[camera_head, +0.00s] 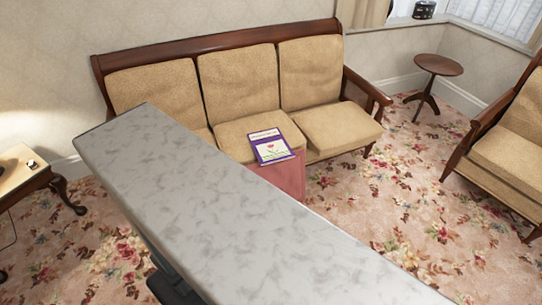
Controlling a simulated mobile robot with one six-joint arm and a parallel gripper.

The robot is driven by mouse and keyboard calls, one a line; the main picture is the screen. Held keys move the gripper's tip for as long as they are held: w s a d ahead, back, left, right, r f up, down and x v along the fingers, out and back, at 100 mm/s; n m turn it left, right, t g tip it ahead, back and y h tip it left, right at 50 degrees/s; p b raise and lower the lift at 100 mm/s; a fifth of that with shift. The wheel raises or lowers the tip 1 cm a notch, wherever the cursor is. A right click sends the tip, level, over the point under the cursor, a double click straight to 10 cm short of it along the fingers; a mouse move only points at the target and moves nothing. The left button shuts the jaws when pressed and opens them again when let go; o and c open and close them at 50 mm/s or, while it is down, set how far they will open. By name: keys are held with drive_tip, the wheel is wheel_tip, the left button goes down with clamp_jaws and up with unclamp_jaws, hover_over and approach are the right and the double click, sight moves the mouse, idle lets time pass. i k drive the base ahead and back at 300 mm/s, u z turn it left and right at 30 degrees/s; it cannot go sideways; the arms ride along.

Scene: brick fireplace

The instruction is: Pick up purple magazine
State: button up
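The purple magazine (270,147) has a purple border and a pale cover with a flower picture. It lies flat at the front of the middle seat of the tan sofa (325,127), face up. A pink piece (279,178) shows just below the magazine at the sofa's front; whether it is a cloth or a box I cannot tell. The magazine is fully visible. My gripper is not in view.
A long grey marbled slab (215,205) crosses the foreground and hides part of the sofa and floor. A round wooden table (438,65) stands back right, an armchair (515,150) at right, and a small table (25,172) at left. Flowered carpet (385,200) is open between sofa and armchair.

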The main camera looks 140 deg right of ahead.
sight(269, 147)
drive_tip(key=z, duration=0.1)
drive_tip(key=i, duration=0.35)
drive_tip(key=u, duration=0.95)
drive_tip(key=k, duration=0.15)
drive_tip(key=z, duration=3.05)
drive_tip(key=k, duration=0.15)
drive_tip(key=z, duration=1.4)
drive_tip(key=i, duration=0.1)
drive_tip(key=z, duration=0.1)
